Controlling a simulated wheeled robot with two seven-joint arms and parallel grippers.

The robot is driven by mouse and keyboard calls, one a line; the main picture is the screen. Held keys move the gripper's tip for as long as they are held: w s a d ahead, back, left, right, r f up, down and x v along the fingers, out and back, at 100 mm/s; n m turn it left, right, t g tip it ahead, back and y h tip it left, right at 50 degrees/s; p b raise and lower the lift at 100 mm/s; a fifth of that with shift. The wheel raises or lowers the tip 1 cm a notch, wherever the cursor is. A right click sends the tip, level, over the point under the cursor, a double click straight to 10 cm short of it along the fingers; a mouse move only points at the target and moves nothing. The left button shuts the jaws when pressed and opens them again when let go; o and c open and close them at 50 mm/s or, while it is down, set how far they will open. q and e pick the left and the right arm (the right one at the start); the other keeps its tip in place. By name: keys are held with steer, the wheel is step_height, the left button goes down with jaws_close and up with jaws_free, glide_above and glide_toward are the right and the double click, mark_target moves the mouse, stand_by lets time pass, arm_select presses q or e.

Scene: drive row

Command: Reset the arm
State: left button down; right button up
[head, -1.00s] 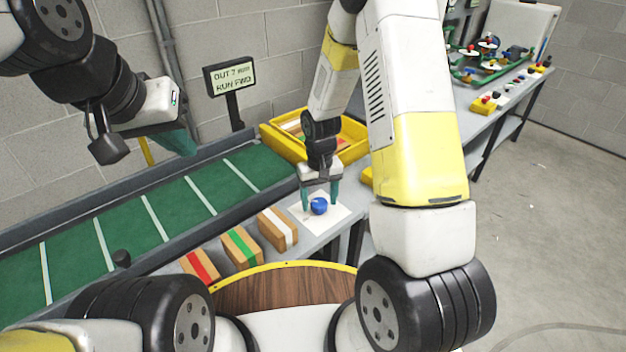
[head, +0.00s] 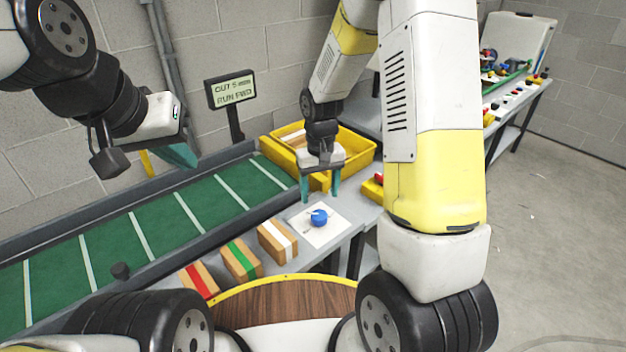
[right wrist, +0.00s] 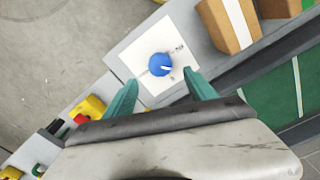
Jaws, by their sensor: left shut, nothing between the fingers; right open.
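My right gripper (head: 320,190) is open and empty. It hangs above the far edge of a white plate (head: 332,237) that carries a blue knob (head: 319,217). In the right wrist view the blue knob (right wrist: 160,64) lies ahead of and between the two teal fingers, apart from them, with a white pointer mark on it. My left gripper (head: 178,155) is shut and empty, raised over the green conveyor belt (head: 150,232) at the left; its fingertips are partly hidden behind its own housing.
Boxes with red, green and white (head: 277,242) stripes stand in a row on the grey table. A yellow bin (head: 358,146) with boxes is behind my right gripper. A display (head: 231,91) stands behind the belt. A red button on a yellow base (head: 373,188) is right of the plate.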

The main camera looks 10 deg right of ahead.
steer(key=s+d+r+m+t+y, duration=0.1)
steer(key=s+r, duration=0.2)
steer(key=r, duration=0.4)
steer(key=s+d+r+t, duration=0.1)
steer(key=s+r+t, duration=0.1)
steer(key=r, duration=0.6)
steer(key=s+d+r+t+y, duration=0.1)
steer(key=s+d+r+t, duration=0.1)
steer(key=s+r, duration=0.8)
steer(key=s+t, duration=0.1)
steer(key=s, duration=0.2)
steer(key=shift+m, duration=0.3)
stand_by(4.9)
